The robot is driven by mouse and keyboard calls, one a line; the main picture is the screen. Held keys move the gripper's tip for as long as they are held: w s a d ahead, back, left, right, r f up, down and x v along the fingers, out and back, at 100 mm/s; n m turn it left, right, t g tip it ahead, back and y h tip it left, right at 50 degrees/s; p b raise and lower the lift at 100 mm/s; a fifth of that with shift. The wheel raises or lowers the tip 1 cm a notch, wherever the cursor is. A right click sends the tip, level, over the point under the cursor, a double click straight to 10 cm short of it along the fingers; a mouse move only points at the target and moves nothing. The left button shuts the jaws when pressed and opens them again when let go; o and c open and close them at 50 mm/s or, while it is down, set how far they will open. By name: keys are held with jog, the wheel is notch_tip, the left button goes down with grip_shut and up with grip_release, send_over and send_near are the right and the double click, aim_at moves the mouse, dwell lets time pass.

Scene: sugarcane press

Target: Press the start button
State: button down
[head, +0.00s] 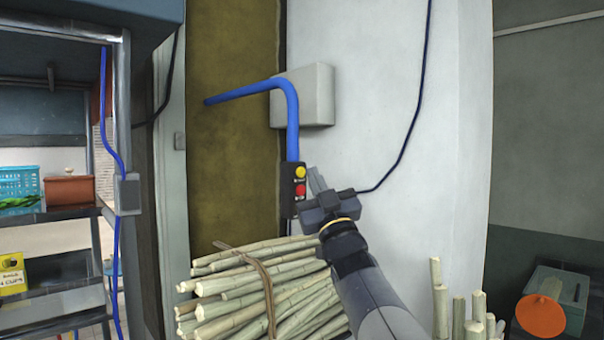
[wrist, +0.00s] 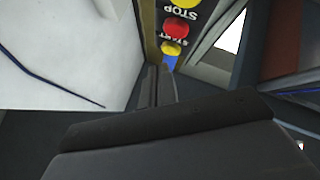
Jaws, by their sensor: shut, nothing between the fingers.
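A narrow black button box (head: 300,182) is at the bottom end of a blue pipe. Its upper button is a round yellow start button (head: 300,171), with a red stop button (head: 300,190) below. The wrist view shows the box upside down, with the yellow start button (wrist: 171,48) beside the START label and the red button (wrist: 175,28) near the STOP label. My gripper (head: 314,174) is shut and empty, just right of the box at about the yellow button's height. In the wrist view, its fingertips (wrist: 160,70) are close to the yellow button; contact is not visible.
A tied bundle of cane (head: 255,290) lies below the box, with more upright canes (head: 460,310) at right. A grey box (head: 310,95) is on the white wall above. A shelf stands at left. A green bin (head: 560,292) is at lower right.

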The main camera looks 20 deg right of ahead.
jog(key=shift+w, duration=0.1)
jog(key=shift+w+a, duration=0.2)
jog(key=shift+w, duration=0.15)
jog(key=shift+w+a+b, duration=0.15)
jog(key=shift+w+b, duration=0.2)
jog(key=shift+w, duration=0.05)
dwell(0.8)
jog(key=shift+s, duration=0.1)
jog(key=shift+s+d+b, duration=0.3)
jog(key=shift+s+b, duration=0.15)
jog(key=shift+s, duration=0.25)
jog(key=s, duration=0.1)
jog(key=s+d+b, duration=0.1)
jog(key=s, duration=0.1)
jog(key=s+d, duration=0.1)
jog(key=shift+s+b, duration=0.3)
